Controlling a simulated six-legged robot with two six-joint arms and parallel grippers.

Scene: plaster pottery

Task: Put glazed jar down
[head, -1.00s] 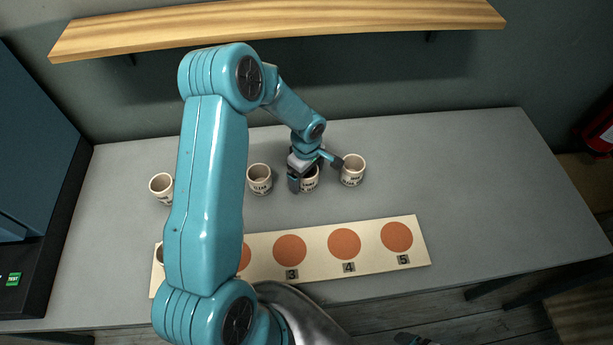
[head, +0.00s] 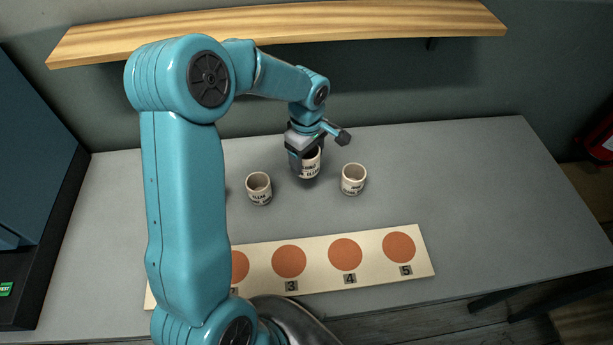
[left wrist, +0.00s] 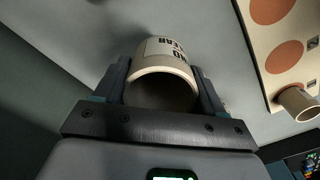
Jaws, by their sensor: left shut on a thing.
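My left gripper (head: 305,160) is shut on a cream jar (head: 309,164) with dark lettering. It holds the jar just above the table, between two other jars. In the left wrist view the held jar (left wrist: 168,65) sits between the two fingers (left wrist: 163,90), its open mouth facing the camera. Its lettering is only partly readable, so I cannot tell which jar it is. A cream board (head: 424,270) with numbered terracotta discs lies along the front; discs 3 (head: 289,261), 4 (head: 345,254) and 5 (head: 398,247) are bare. My right gripper is out of view.
Lettered jars stand to the left (head: 259,188) and right (head: 353,179) of the held one. Another jar (left wrist: 298,104) stands at the board in the left wrist view. A wooden shelf (head: 400,22) overhangs the back. The table's right side (head: 460,180) is clear. My arm hides the left part.

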